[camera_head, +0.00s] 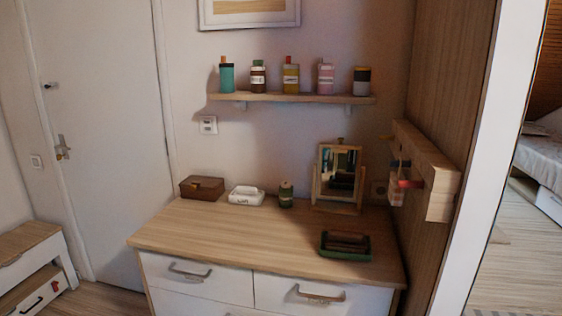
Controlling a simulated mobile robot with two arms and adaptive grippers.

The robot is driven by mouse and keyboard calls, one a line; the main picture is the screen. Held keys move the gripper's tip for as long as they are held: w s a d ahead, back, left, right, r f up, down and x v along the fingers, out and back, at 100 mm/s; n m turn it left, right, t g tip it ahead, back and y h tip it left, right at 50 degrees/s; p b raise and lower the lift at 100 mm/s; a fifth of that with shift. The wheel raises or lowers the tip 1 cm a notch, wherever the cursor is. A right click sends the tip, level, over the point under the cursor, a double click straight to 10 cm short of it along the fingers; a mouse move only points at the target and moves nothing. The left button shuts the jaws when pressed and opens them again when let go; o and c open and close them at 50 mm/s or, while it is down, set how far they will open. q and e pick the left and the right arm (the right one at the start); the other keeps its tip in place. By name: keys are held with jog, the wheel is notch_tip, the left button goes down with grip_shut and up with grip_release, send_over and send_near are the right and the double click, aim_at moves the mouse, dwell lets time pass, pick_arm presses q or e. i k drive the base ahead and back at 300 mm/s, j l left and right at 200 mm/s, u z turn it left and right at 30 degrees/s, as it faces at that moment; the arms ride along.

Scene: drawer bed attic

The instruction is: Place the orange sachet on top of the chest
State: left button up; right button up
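The chest (215,238) stands against the back wall, with a wooden top and white drawers; the drawers look shut. I cannot make out an orange sachet for certain. A small whitish and reddish item (396,194) hangs at the wooden rack on the right wall; I cannot tell if it is the sachet. Neither of my grippers is in view.
The chest top holds a brown box (202,188), a white dish (246,196), a dark green jar (286,194), a mirror (338,180) and a green tray (345,254). Its left front is clear. A shelf (290,98) above holds several bottles. The rack (440,195) juts out.

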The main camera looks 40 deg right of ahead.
aim_at(248, 230)
jog(key=i+j, duration=0.15)
jog(key=i, duration=0.55)
jog(key=i+j+u, duration=0.1)
jog(key=i, duration=0.65)
